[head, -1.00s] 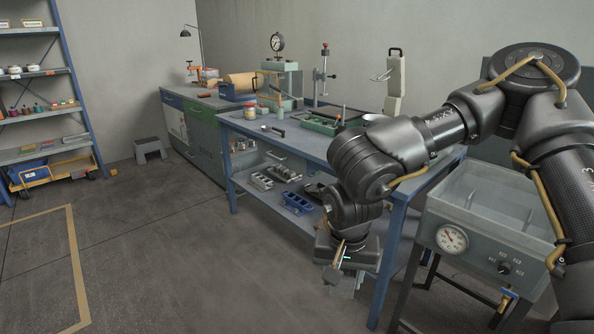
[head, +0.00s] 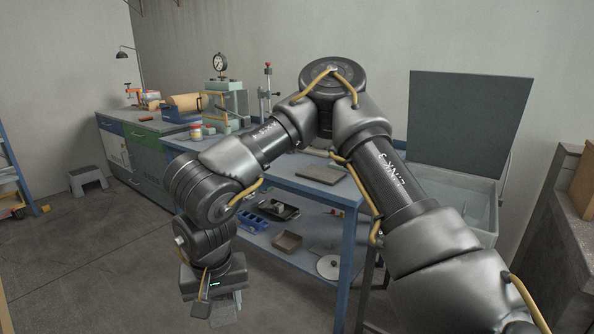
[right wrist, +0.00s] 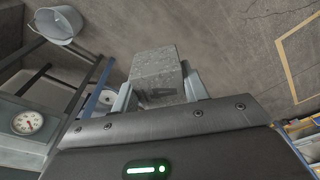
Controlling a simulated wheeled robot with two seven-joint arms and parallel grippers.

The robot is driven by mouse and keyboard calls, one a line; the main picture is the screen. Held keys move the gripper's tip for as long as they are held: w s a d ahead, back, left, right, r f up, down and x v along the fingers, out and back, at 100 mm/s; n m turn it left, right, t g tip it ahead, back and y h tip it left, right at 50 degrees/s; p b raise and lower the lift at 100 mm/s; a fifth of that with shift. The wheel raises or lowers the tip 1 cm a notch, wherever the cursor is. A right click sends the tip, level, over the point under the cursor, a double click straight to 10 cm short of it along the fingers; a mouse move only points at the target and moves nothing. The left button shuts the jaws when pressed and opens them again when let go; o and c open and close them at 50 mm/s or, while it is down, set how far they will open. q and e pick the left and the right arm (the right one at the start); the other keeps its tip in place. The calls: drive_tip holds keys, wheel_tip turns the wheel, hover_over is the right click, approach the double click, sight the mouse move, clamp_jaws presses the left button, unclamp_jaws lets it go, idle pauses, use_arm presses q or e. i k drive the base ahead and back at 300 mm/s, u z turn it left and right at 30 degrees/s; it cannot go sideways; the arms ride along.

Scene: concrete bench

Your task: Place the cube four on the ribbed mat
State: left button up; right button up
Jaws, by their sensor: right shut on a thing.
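My right gripper (head: 222,308) hangs low in front of the blue bench in the head view, over the floor. In the right wrist view its fingers (right wrist: 160,92) are shut on a speckled grey cube (right wrist: 155,68) with a dark mark on its near face; I cannot read the mark for certain. In the head view the cube is hard to tell from the grey fingers. A flat grey-brown rectangle (head: 321,174) lies on the bench top, right of my forearm. It may be the ribbed mat, but its ribs cannot be made out. My left gripper is out of view.
The blue bench (head: 286,185) has a lower shelf with a blue holder (head: 253,222), a brown tray (head: 288,243) and a disc (head: 329,266). A lidded basin (head: 460,185) stands at its right. A bucket (right wrist: 57,25) shows in the wrist view.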

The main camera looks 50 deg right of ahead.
sight(322, 172)
drive_tip(key=u, duration=0.2)
drive_tip(key=i, duration=1.35)
drive_tip(key=z, duration=0.8)
drive_tip(key=i, duration=0.8)
drive_tip(key=z, duration=0.95)
